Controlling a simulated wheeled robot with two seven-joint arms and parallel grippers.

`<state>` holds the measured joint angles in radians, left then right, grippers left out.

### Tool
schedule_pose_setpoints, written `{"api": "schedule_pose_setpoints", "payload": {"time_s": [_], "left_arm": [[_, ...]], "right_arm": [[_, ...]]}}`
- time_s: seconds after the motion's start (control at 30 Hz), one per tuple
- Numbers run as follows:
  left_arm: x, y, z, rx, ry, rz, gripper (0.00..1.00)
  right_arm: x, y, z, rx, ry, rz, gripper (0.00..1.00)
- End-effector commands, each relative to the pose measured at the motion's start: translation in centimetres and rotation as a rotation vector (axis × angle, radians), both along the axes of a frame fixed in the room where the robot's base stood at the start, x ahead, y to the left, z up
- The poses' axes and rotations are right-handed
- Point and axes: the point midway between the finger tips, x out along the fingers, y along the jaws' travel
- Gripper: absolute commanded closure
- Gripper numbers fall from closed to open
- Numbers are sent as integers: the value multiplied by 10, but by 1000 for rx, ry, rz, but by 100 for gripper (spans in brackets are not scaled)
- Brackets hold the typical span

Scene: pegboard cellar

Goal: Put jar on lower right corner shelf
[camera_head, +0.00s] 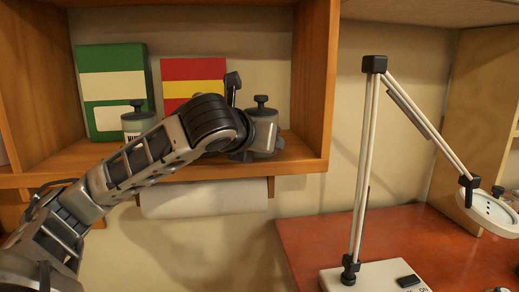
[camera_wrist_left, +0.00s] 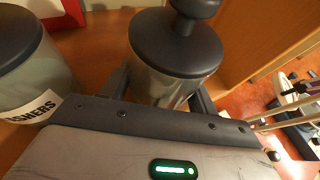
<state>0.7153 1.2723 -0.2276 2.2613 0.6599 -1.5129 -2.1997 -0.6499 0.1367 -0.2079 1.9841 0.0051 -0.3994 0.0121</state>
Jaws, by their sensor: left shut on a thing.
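A grey jar (camera_head: 264,130) with a dark knobbed lid is at the right part of the wooden shelf (camera_head: 313,148), near its right side wall. My left gripper (camera_head: 250,153) is shut on this jar, reaching in from the left. In the left wrist view the jar (camera_wrist_left: 165,85) sits between the two dark fingers. I cannot tell whether its base touches the board. A second grey jar (camera_head: 138,121) with a dark lid stands further left, partly hidden by my arm; its label, ending in "SHERS", shows in the left wrist view (camera_wrist_left: 35,105). My right gripper is out of view.
A green and cream box (camera_head: 114,90) and a red and yellow box (camera_head: 193,72) stand at the back of the shelf. A white roll (camera_head: 205,198) hangs below it. A lamp (camera_head: 366,170) stands on a red-brown tabletop (camera_head: 310,235) at right.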

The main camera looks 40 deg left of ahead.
Motion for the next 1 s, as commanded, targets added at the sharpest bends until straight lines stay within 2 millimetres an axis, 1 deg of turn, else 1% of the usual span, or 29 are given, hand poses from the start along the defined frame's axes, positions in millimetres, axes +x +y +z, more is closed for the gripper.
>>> {"api": "schedule_pose_setpoints", "payload": {"time_s": [0.07,0.37,0.4,0.43,0.47,0.77,0.87,1.0], "left_arm": [[0,1,-3,1,-10,2,94],[0,0,-3,1,-10,1,94],[0,0,-5,0,-2,0,29],[0,0,-5,0,-2,0,21],[0,0,-5,0,-2,0,18],[-1,0,-4,0,-3,0,18],[-8,-3,0,3,-5,0,18],[-29,-11,10,6,-7,0,18]], "right_arm": [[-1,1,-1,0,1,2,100],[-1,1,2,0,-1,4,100],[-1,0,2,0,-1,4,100],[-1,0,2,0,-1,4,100],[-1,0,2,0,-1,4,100],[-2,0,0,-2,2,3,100],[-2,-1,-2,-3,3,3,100],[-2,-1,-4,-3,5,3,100]]}}
